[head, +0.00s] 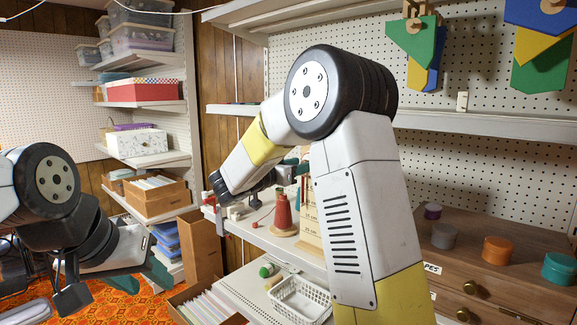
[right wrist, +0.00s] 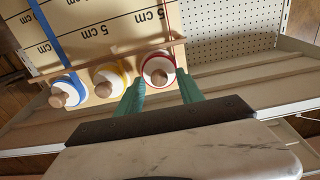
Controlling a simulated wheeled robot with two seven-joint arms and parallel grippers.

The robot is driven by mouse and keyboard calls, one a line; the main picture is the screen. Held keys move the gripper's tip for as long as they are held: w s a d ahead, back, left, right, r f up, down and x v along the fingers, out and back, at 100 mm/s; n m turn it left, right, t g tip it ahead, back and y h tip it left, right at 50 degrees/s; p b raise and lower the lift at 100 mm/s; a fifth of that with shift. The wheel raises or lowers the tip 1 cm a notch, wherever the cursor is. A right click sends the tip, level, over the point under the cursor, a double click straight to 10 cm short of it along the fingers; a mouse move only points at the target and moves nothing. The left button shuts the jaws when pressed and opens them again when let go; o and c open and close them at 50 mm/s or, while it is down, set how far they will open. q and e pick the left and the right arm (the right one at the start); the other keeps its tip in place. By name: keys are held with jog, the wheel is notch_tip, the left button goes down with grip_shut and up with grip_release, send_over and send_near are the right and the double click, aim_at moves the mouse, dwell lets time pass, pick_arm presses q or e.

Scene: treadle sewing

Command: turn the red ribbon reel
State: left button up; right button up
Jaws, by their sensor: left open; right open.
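The red ribbon reel (right wrist: 157,66) is a white disc with a red rim and a wooden knob, at the right end of a row on a cream board marked in cm (right wrist: 105,28). A thin red ribbon runs up from it. In the right wrist view my right gripper (right wrist: 161,92) is open, its teal fingertips on either side of the reel's lower part; I cannot tell whether they touch it. In the head view my right arm hides most of this board (head: 309,215) and the reels. My left gripper (head: 157,274) is open and empty, low at the left.
A blue reel (right wrist: 67,92) and a yellow reel (right wrist: 110,79) sit left of the red one. A red thread cone (head: 283,213) stands on the shelf beside the board. A white basket (head: 300,299) is below. A wooden drawer chest (head: 500,262) is at right.

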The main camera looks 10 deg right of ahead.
grip_shut()
jog(key=shift+n, duration=0.4)
jog(key=shift+f+m, duration=0.2)
jog(key=shift+m, duration=8)
jog(key=shift+f+m, duration=0.2)
jog(key=shift+m, duration=8)
